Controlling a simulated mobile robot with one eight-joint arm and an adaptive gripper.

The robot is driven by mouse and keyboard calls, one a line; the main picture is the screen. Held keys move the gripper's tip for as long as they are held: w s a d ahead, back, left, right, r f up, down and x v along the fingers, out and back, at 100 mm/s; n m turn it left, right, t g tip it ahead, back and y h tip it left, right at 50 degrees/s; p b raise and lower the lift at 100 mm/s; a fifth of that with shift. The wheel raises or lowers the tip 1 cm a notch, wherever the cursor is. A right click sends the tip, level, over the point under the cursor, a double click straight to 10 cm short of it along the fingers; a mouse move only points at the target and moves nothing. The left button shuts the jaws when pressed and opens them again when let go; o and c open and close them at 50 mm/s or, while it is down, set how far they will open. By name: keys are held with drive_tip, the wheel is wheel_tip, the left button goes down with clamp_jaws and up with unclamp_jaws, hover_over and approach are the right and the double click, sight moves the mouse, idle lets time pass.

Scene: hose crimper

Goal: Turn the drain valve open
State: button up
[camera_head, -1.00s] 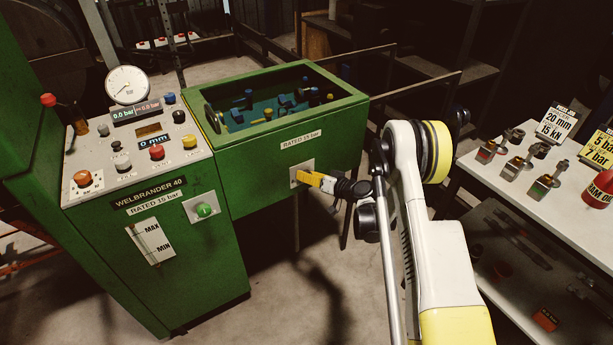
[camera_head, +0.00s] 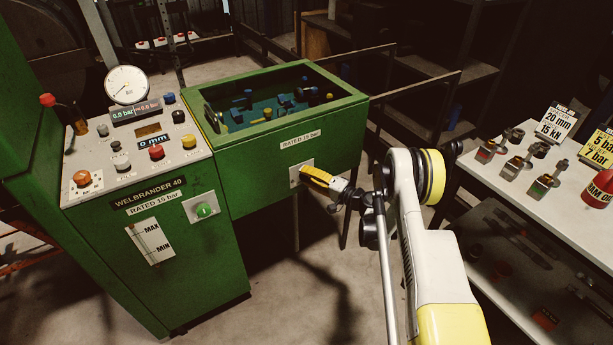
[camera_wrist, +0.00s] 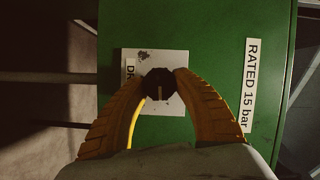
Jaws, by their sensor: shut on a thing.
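The drain valve is a dark round knob (camera_wrist: 160,84) on a pale square plate (camera_wrist: 172,104) in the wrist view. A pale mark on the knob runs straight up and down in that picture. The plate also shows on the green front of the machine's tank in the head view (camera_head: 294,174). My gripper (camera_wrist: 161,80) has its two yellow fingers shut on the knob, one on each side. In the head view my gripper (camera_head: 305,174) reaches the plate and hides the knob. The plate's lettering is partly covered; only "DR" reads.
The green tank (camera_head: 262,185) has an open top with blue and dark parts inside. The control panel (camera_head: 135,152) with buttons and a gauge (camera_head: 127,85) is at left. A white table (camera_head: 540,185) with fittings and signs stands at right.

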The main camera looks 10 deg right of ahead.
sight(298, 150)
drive_tip(key=shift+m, duration=0.4)
drive_tip(key=o, duration=1.2)
drive_tip(key=shift+a, duration=0.1)
drive_tip(key=o, duration=0.4)
drive_tip(key=r, duration=0.7)
drive_tip(key=shift+w+d+r, duration=0.25)
drive_tip(key=shift+d+r, duration=0.05)
drive_tip(key=shift+d, duration=0.05)
drive_tip(key=shift+s+a+r, duration=0.15)
drive_tip(key=shift+a+r, duration=0.05)
drive_tip(key=shift+r, duration=0.45)
drive_tip(key=shift+s+a+r, duration=0.15)
drive_tip(key=shift+a+r, duration=0.05)
drive_tip(key=shift+r, duration=0.4)
drive_tip(key=c, duration=0.4)
drive_tip(key=shift+a+r, duration=0.15)
drive_tip(key=shift+a, duration=0.2)
drive_tip(key=shift+d, duration=0.2)
